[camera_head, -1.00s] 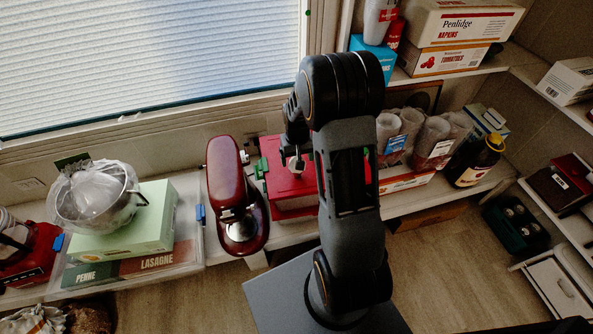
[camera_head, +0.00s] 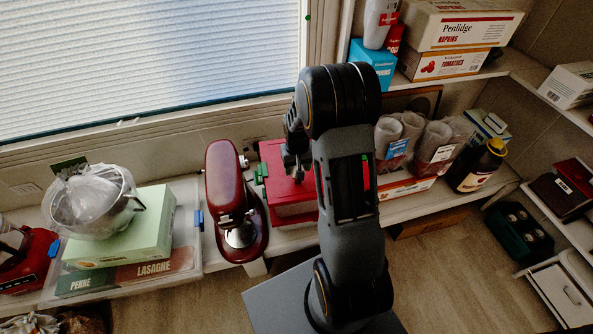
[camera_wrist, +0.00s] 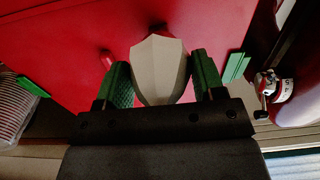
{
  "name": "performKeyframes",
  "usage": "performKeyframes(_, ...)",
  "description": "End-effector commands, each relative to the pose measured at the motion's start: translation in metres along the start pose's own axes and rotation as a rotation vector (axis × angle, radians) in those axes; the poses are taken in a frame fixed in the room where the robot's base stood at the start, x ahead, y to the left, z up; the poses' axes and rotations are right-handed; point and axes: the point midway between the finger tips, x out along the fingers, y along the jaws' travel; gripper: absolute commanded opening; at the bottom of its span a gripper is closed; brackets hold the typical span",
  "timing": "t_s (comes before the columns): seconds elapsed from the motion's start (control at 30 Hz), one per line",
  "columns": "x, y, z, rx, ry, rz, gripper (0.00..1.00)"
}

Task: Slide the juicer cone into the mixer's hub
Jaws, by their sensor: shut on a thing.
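The juicer cone, a pale grey faceted piece with a pointed end (camera_wrist: 160,68), sits between the green fingers of my gripper (camera_wrist: 161,80) in the wrist view. The gripper is shut on it. The red mixer (camera_head: 227,180) stands on the counter left of my gripper (camera_head: 297,175) in the head view. At the right of the wrist view, part of the mixer (camera_wrist: 298,100) shows with a silver hub fitting (camera_wrist: 268,84). The cone is apart from it. In the head view the cone is too small and hidden to make out.
A red box (camera_head: 290,213) lies below my gripper, right of the mixer. Left of the mixer, a steel bowl (camera_head: 125,210) covered in clear wrap sits on a green box (camera_head: 150,225). Bagged cups (camera_head: 437,145) and a dark bottle (camera_head: 477,165) stand to the right.

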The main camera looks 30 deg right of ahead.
Motion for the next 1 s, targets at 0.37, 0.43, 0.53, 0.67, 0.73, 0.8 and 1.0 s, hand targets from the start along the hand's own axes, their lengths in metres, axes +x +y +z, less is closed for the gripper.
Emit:
performKeyframes(0.37, 0.000, 0.000, 0.000, 0.000, 0.001, 0.000, 0.39)
performKeyframes(0.43, -0.001, 0.000, 0.000, 0.000, 0.001, 0.000, 0.39)
performKeyframes(0.53, -0.003, 0.000, 0.000, 0.000, 0.001, 0.000, 0.39)
performKeyframes(0.67, -0.011, 0.000, 0.000, 0.000, 0.001, 0.000, 0.39)
performKeyframes(0.73, -0.016, 0.000, 0.000, 0.000, 0.001, 0.000, 0.39)
performKeyframes(0.8, -0.022, 0.000, 0.000, 0.000, 0.001, 0.000, 0.39)
performKeyframes(1.0, -0.039, 0.000, 0.000, 0.000, 0.001, 0.000, 0.39)
